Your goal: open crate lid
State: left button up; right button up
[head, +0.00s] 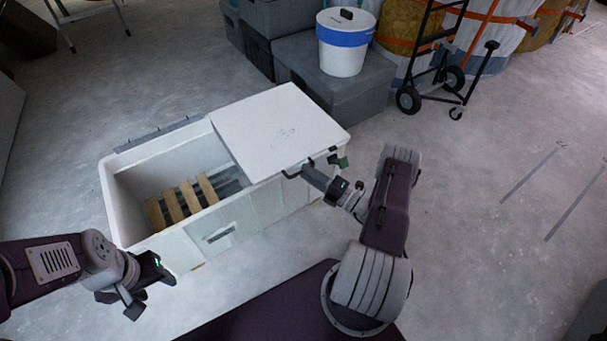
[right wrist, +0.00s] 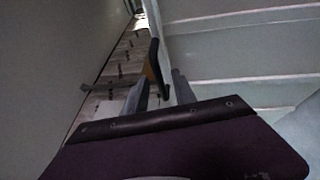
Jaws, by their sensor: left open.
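A white crate (head: 225,235) stands on the floor ahead of me. Its flat white lid (head: 275,130) covers the right part; the left part is open and shows wooden slats (head: 182,200) inside. My right gripper (head: 308,174) is at the lid's front right edge, beside a dark handle (head: 290,174). In the right wrist view a dark bar with a tan side (right wrist: 155,70) shows between the fingers (right wrist: 160,88); I cannot tell whether they press on it. My left gripper (head: 145,290) is open and empty in front of the crate's front left corner.
Dark grey boxes (head: 345,95) stand behind the crate, with a white bucket (head: 345,55) on top. A black hand truck (head: 435,75) and wrapped bales (head: 485,30) are at the back right.

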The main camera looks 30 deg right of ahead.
jog(key=shift+x, duration=1.1)
grip_shut()
dwell(0.6)
